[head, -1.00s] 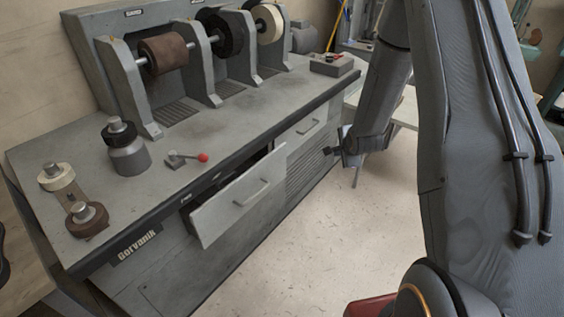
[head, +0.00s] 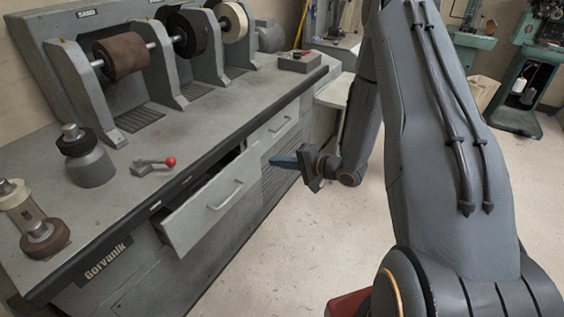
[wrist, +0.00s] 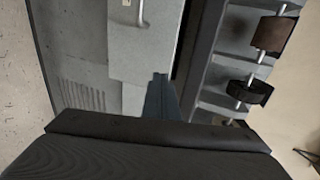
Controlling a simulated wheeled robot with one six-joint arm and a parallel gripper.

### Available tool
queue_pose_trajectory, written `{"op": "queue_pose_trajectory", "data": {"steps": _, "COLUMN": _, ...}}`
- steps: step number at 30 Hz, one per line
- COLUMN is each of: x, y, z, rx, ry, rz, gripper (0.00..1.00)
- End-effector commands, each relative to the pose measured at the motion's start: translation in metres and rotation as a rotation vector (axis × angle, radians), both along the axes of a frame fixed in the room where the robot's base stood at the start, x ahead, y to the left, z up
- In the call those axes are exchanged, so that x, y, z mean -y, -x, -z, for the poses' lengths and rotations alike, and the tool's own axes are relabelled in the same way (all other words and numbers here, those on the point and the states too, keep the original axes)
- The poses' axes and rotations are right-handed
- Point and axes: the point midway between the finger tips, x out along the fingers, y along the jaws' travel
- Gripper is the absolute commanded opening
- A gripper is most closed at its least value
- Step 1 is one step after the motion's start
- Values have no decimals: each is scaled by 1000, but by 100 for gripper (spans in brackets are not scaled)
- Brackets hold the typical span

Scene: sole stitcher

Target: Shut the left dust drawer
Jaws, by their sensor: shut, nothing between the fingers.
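The left dust drawer (head: 203,212) stands partly pulled out of the grey bench front, with a dark gap above its front panel and a bar handle (head: 226,194). In the wrist view its grey front (wrist: 145,42) fills the upper middle, with the handle at the top edge. My gripper (head: 275,161) is shut and empty. Its blue fingers point left, out in front of the bench and to the right of the open drawer. In the wrist view the fingertips (wrist: 160,78) overlap the drawer's near end; I cannot tell whether they touch it.
The right drawer (head: 268,136) sits flush, above a vent grille (head: 278,183). The bench top (head: 190,150) carries a red-knobbed lever (head: 155,165), a grey pot (head: 90,166), rollers (head: 121,56) and a small box (head: 299,62). The floor (head: 270,265) in front is clear.

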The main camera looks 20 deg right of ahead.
Motion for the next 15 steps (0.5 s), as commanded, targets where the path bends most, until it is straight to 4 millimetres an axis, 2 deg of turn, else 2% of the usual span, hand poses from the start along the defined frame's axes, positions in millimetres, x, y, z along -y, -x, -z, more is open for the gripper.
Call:
{"op": "queue_pose_trajectory", "data": {"steps": 1, "x": -9, "y": -7, "z": 3, "rx": 0, "ry": 0, "rz": -4, "gripper": 0}}
{"op": "queue_pose_trajectory", "data": {"steps": 8, "x": -38, "y": -38, "z": 17, "rx": -1, "ry": 1, "rz": -3, "gripper": 0}}
{"op": "queue_pose_trajectory", "data": {"steps": 15, "x": -59, "y": -62, "z": 17, "rx": 0, "ry": 1, "rz": -1, "gripper": 0}}
